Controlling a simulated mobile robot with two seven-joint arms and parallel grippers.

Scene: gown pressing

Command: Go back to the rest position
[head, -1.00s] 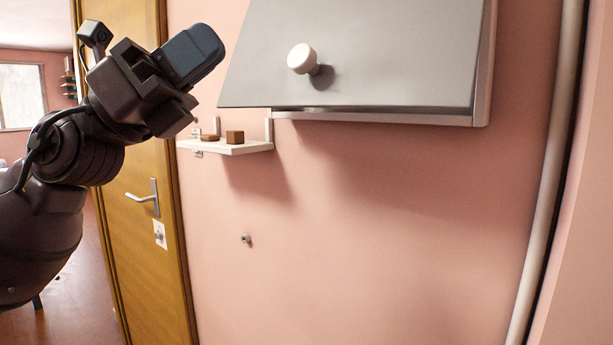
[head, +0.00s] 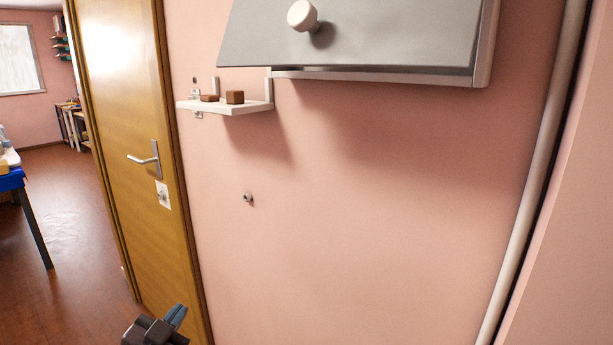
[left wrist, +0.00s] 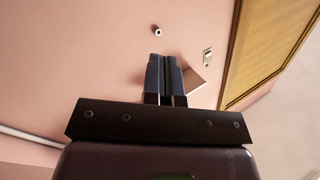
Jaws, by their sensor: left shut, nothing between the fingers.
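My left gripper (head: 176,316) shows at the bottom edge of the head view, low in front of the wooden door. In the left wrist view its two dark fingers (left wrist: 165,62) lie together, shut and empty, pointing toward the pink wall. My right gripper is in neither view.
A grey wall cabinet (head: 370,35) with a white knob (head: 301,15) hangs at the top. Left of it is a white shelf (head: 232,108) with small brown blocks. A wooden door (head: 125,150) with a lever handle (head: 146,159) is at left. A small wall peg (head: 248,198) sticks out below the shelf.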

